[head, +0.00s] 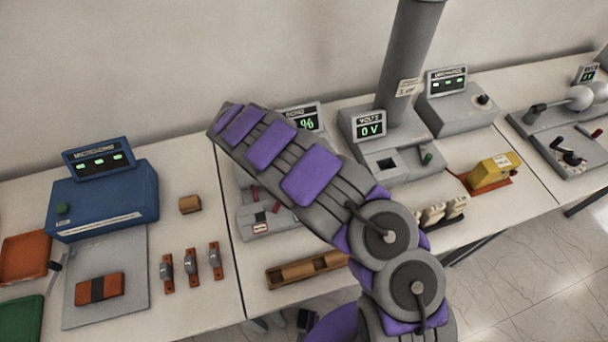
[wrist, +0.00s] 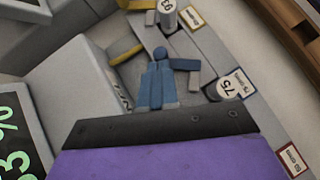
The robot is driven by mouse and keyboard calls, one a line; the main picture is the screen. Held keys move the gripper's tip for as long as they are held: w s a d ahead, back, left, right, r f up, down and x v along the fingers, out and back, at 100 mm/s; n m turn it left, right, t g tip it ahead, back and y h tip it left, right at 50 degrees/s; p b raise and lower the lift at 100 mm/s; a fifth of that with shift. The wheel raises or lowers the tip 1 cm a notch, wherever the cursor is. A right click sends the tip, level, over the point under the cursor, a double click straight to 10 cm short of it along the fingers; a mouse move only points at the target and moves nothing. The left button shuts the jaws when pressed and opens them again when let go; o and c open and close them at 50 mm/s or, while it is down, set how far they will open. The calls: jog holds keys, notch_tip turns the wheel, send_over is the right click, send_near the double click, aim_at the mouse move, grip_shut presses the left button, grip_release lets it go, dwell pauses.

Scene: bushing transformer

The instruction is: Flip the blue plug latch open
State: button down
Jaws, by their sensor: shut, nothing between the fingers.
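The blue plug latch (wrist: 158,82) shows in the middle of the wrist view, on a grey fixture. It has a rounded knob at its top, a short arm reaching right, and a wider lower part. My gripper (wrist: 162,122), with a black edge and a purple body, fills the bottom of the wrist view. It is shut and empty, just below the latch in the picture; I cannot tell whether they touch. In the head view my arm covers this part of the station, and the latch is hidden.
In the wrist view a yellow piece (wrist: 125,53) lies left of the latch and a grey cylinder marked 75 (wrist: 224,88) stands right. A green-digit display (wrist: 18,140) is at lower left. In the head view, a blue machine (head: 103,200) and a VOLTS unit (head: 385,150) flank my arm.

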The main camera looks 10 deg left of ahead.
jog(key=shift+s+a, duration=0.3)
jog(key=shift+a, duration=0.3)
jog(key=shift+s+p, duration=0.35)
jog(key=shift+s+d, duration=0.1)
jog(key=shift+s, duration=0.05)
